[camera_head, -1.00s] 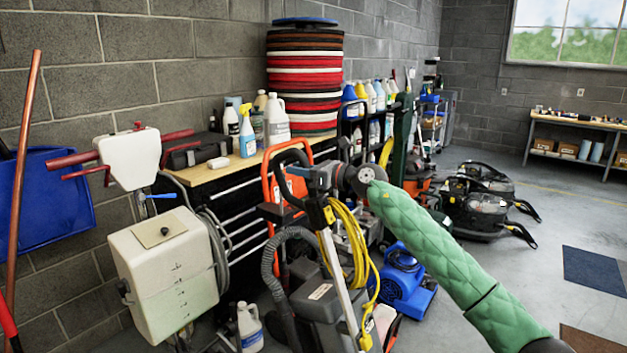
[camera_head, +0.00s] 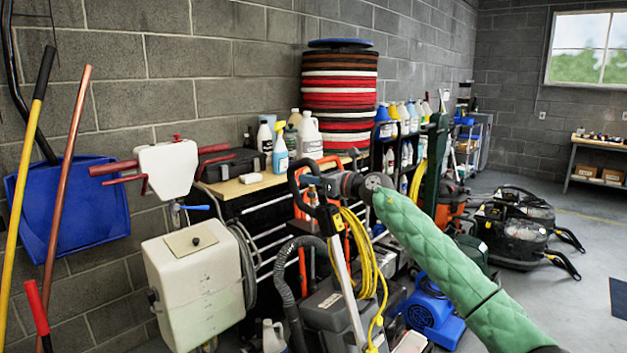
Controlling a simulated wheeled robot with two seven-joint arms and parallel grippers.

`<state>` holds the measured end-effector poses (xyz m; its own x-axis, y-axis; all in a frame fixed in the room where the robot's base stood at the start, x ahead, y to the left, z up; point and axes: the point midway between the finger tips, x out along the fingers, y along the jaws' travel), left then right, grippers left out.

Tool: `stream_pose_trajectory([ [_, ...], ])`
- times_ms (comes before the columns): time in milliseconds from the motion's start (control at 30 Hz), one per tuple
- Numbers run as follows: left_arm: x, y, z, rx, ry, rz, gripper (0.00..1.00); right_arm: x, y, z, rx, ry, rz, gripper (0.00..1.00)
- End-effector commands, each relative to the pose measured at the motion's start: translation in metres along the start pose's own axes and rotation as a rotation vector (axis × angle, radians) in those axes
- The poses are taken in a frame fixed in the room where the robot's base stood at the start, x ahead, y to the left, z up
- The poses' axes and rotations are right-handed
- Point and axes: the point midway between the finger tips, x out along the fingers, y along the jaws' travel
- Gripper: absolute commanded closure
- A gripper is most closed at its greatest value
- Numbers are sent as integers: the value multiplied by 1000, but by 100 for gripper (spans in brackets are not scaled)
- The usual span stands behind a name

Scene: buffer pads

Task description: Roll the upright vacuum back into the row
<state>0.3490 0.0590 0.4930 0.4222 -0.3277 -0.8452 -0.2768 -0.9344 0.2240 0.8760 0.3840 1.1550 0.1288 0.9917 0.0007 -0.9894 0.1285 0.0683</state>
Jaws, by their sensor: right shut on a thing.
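The upright vacuum (camera_head: 341,290) stands in front of me, with a black loop handle, a pale metal pole, a grey ribbed hose and a coiled yellow cord. Its base is partly cut off by the bottom of the picture. My right arm comes in from the lower right in a green quilted sleeve. My right gripper (camera_head: 318,184) is shut on the vacuum's handle near its top; the fingers are small and partly hidden by the wrist. My left gripper is not in view.
A white tank machine (camera_head: 195,285) with red handles stands to the left. A drawer bench (camera_head: 232,188) holding bottles and stacked pads (camera_head: 340,95) is behind. A blue blower (camera_head: 432,310) sits just right of the vacuum. Black vacuums (camera_head: 515,235) stand further right, by open floor.

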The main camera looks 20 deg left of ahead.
Motion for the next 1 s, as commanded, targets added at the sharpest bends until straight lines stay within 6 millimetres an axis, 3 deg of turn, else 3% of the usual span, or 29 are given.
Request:
stream_pose_trajectory([
  [133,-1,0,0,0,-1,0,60,0,0,7,-3,-8,-3,100],
  [167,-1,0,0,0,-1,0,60,0,0,7,-3,-8,-4,71],
  [233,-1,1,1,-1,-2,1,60,0,0,6,-3,-7,-3,57],
  [267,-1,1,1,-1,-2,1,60,0,0,6,-2,-6,-3,55],
  [633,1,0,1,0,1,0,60,-6,-1,2,-1,-3,-2,55],
  [767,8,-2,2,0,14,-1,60,-20,-1,1,-3,-3,-2,55],
  [1000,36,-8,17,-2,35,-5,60,-54,-1,1,-3,-3,-1,55],
])
